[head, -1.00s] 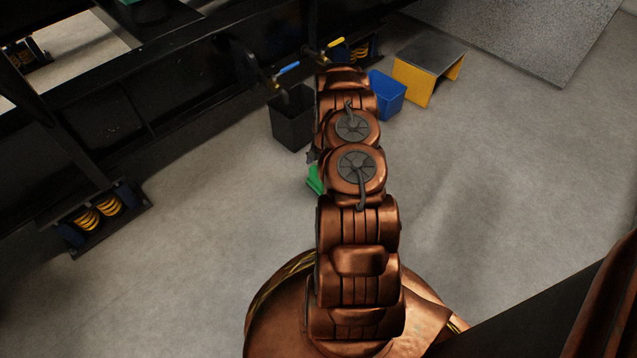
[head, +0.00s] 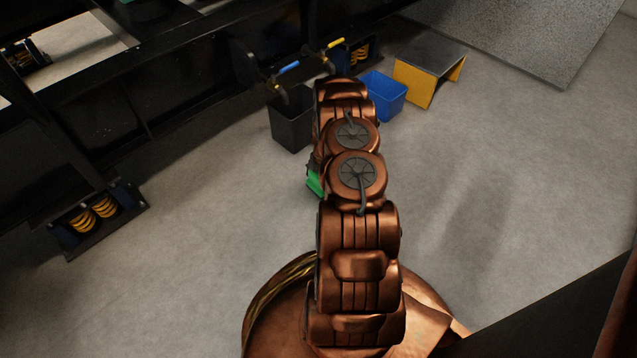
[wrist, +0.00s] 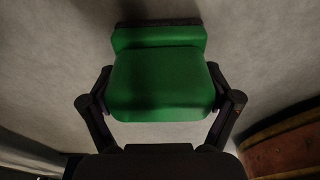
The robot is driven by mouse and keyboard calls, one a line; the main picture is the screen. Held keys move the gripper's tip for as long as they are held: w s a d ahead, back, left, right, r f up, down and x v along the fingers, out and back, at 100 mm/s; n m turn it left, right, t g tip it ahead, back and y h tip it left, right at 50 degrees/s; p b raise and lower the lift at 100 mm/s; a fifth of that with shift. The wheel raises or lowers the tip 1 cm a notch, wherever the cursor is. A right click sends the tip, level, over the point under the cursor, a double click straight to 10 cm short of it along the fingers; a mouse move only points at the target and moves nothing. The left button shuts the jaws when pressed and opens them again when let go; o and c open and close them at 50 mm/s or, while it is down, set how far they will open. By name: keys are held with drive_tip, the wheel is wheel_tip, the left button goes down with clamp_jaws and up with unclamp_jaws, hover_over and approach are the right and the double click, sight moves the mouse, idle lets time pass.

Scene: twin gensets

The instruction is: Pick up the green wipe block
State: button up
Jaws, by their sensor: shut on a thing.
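The green wipe block (wrist: 160,80) fills the middle of the wrist view, with a dark strip along its far edge. My gripper (wrist: 160,90) is shut on it, with one dark finger against each side. In the head view a small part of the green block (head: 314,185) shows at the left of my arm. The rest of the block and most of my gripper are hidden behind my arm there. I cannot tell whether the block touches the floor.
A black bin (head: 291,125) and a blue bin (head: 385,98) stand beyond my arm. A yellow step with a grey top (head: 420,80) is right of the blue bin. The black genset frame (head: 150,90) runs along the left. The floor at right is clear.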

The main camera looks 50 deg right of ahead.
drive_tip(key=c, duration=0.3)
drive_tip(key=shift+r, duration=0.3)
wheel_tip(320, 180, up, 4)
drive_tip(key=p, duration=0.2)
drive_tip(key=shift+f+p, duration=0.2)
drive_tip(key=shift+p, duration=0.15)
drive_tip(key=s+a+p, duration=0.2)
drive_tip(key=s, duration=0.5)
drive_tip(key=s+a+p, duration=0.2)
drive_tip(key=s+a, duration=0.1)
drive_tip(key=s, duration=0.5)
drive_tip(key=shift+a+r, duration=0.2)
drive_tip(key=shift+r, duration=0.2)
